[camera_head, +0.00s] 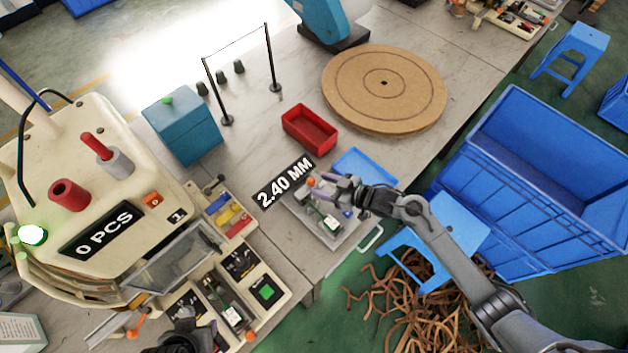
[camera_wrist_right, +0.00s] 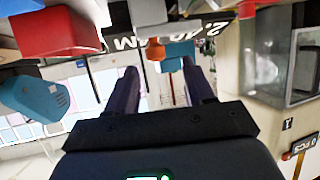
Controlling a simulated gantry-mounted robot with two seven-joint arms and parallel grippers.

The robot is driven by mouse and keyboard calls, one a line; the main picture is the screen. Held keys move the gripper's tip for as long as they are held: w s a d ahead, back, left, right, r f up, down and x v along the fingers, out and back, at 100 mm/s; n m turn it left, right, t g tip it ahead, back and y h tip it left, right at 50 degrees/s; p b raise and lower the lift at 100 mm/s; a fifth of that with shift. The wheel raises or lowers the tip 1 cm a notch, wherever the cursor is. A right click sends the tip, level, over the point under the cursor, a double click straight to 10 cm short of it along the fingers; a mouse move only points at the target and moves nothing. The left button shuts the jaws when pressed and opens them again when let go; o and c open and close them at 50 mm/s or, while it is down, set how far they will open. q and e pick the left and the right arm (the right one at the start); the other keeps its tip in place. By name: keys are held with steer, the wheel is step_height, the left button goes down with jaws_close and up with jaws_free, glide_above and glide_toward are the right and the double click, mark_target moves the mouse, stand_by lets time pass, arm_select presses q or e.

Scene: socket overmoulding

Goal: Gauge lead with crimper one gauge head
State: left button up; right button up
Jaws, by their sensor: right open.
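The crimper (camera_head: 75,180) is the large cream machine at the left of the head view, with a "0 PCS" display and a "1" label. The gauge (camera_head: 322,218) stands right of centre on the bench, under a black "2.40 MM" display (camera_head: 285,181). My right gripper (camera_head: 320,183) is open above the gauge's far end. In the right wrist view, an orange knob (camera_wrist_right: 155,49) and a blue block (camera_wrist_right: 177,55) show beyond its spread fingers (camera_wrist_right: 160,82). My left gripper (camera_head: 188,325) is partly visible at the bottom edge; its jaws are unclear. I cannot make out a lead.
A red bin (camera_head: 310,130), a blue tray (camera_head: 366,168) and a round wooden board (camera_head: 384,85) are on the bench. A teal box (camera_head: 182,128) and a thin frame (camera_head: 237,60) stand behind. A blue crate (camera_head: 540,185) and stool (camera_head: 440,226) are off the bench's right side.

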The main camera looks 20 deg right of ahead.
steer(key=shift+v, duration=2.55)
